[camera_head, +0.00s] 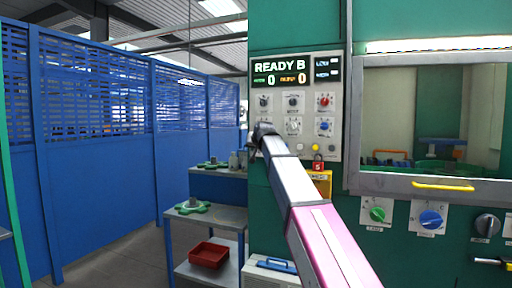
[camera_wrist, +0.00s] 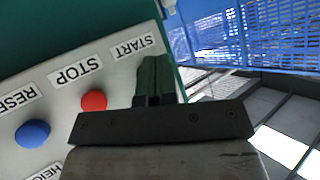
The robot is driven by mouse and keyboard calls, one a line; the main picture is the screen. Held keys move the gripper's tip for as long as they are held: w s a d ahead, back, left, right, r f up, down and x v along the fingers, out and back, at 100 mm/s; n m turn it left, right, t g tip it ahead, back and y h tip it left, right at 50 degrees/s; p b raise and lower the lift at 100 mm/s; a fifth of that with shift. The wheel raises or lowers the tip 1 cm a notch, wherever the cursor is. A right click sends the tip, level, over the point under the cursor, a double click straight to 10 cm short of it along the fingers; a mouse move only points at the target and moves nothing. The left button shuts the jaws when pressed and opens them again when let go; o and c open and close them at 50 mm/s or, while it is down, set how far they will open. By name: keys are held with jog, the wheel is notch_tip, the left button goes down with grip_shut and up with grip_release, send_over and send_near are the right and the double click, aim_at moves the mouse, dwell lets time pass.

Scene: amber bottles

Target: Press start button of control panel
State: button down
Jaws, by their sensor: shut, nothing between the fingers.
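The control panel (camera_head: 335,119) is a pale plate on the green machine wall, with a lit display (camera_head: 283,74) reading READY B. My gripper (camera_head: 262,132) is in front of the panel's lower left side. In the wrist view, my gripper (camera_wrist: 153,67) is shut and empty, its fingertips close to the panel just below the START label (camera_wrist: 132,46). The start button is not visible; the fingers cover the area by that label. I cannot tell whether they touch it. Beside it are a red button (camera_wrist: 94,101) under STOP and a blue button (camera_wrist: 33,133) under RESET.
A framed window (camera_head: 430,125) with a yellow handle (camera_head: 443,186) is right of the panel, with a green knob (camera_head: 377,214) and a blue knob (camera_head: 431,219) below. A cart (camera_head: 190,238) with a red tray (camera_head: 209,255) stands left. A blue fence (camera_head: 100,190) runs behind.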

jog(key=shift+w, duration=0.15)
jog(key=shift+w+d, duration=0.15)
jog(key=shift+w, duration=0.1)
